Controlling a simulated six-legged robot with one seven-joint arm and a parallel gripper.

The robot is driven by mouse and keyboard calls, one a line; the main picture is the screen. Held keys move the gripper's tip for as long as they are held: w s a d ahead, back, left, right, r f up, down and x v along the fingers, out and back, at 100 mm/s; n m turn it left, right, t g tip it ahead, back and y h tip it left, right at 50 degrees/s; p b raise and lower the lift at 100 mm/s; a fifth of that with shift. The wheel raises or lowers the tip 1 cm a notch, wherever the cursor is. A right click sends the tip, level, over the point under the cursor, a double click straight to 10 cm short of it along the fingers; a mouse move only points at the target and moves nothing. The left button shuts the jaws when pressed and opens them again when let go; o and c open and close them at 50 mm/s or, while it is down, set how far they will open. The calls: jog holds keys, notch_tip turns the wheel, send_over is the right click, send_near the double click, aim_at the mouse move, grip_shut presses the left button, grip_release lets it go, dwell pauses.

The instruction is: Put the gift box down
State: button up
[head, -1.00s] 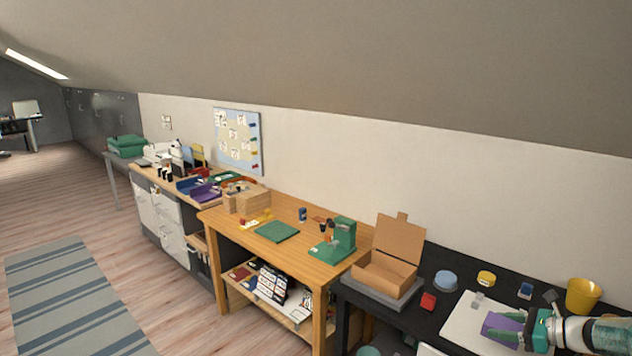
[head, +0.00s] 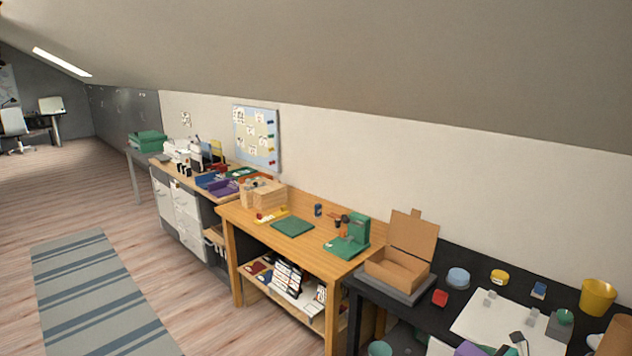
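A purple piece (head: 440,347), which looks like the gift box, shows only in part at the bottom edge of the head view. The rest of my gripper is cut off below the frame. I cannot tell whether the fingers press on the purple piece or whether it rests on anything.
The black table (head: 462,262) holds an open cardboard box (head: 398,268), a red block (head: 440,297), a blue-grey round tin (head: 458,278), a yellow tin (head: 499,276), a white board (head: 487,325) and a yellow cup (head: 597,297). A wooden table (head: 335,258) stands to its left.

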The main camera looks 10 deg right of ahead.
jog(key=w+a+f+m+t+h, duration=0.2)
jog(key=a+f+m+h, duration=0.15)
jog(key=a+f, duration=0.65)
jog(key=a+r+m+h, duration=0.1)
jog(key=a+r, duration=0.1)
jog(key=a, duration=1)
jog(key=a+r+m+h, duration=0.1)
jog(key=a+r, duration=0.2)
jog(key=a, duration=0.9)
jog(key=shift+a+r+h, duration=0.2)
jog(key=shift+h, duration=0.15)
jog(key=shift+s+d, duration=0.1)
